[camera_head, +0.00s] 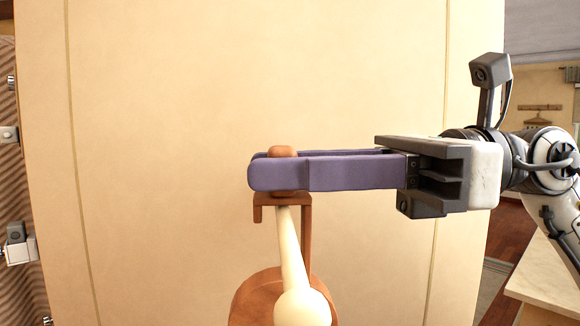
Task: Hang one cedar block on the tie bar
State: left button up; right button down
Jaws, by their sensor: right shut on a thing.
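My right gripper (270,172) comes in from the right with its purple fingers level. It is shut on the reddish-brown knob (282,151) at the top of a cedar block's hook. The flat-topped hook (284,199) has a short lip on the left and a long stem on the right. The round brown cedar block (262,298) is below, cut off by the bottom edge. The cream tie bar (291,245) runs toward me and ends in a ball. Its far part shows under the hook's top, between lip and stem; contact is unclear. The ball hides part of the block. My left gripper is not in view.
A plain beige panel (180,120) stands behind the bar. A striped wall (22,180) with several small grey and white fittings is at the far left. A pale counter (548,287) is at the lower right. The space left of the hook looks clear.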

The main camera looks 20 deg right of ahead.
jog(key=c, duration=1.4)
grip_release()
jog(key=shift+d, duration=0.25)
jog(key=b+v, duration=0.4)
jog(key=v, duration=0.6)
jog(key=shift+a, duration=0.1)
